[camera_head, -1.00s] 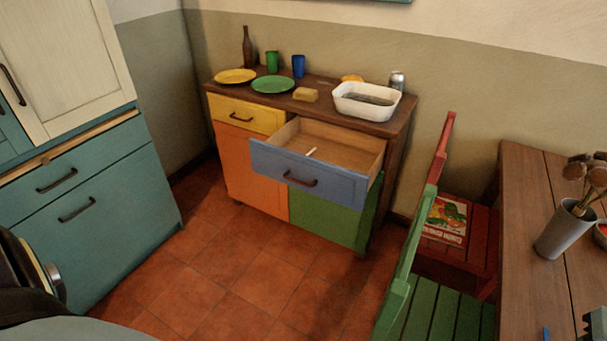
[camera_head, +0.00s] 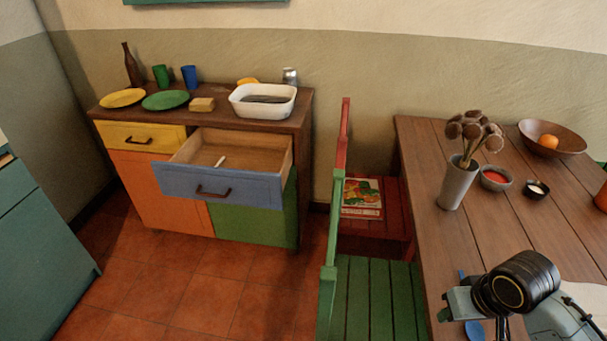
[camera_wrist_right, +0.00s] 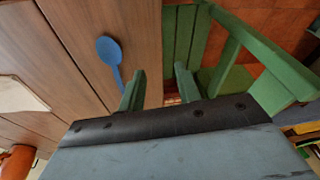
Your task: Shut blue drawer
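The blue drawer (camera_head: 222,187) is pulled out of the low multicoloured cabinet (camera_head: 303,110), left of centre in the head view. Its dark handle (camera_head: 213,192) faces me, and a small white stick-like item (camera_head: 219,161) lies inside. My right gripper (camera_head: 445,306) is at the lower right of the head view, over the table's near edge, well apart from the drawer. In the right wrist view its two fingers (camera_wrist_right: 160,88) stand apart with nothing between them. My left gripper is in neither view.
A green chair (camera_head: 375,295) and a red chair (camera_head: 395,207) stand between the drawer and the wooden table (camera_head: 430,150). A blue spoon (camera_wrist_right: 110,52) lies on the table near my right gripper. Tiled floor (camera_head: 215,300) is clear before the drawer.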

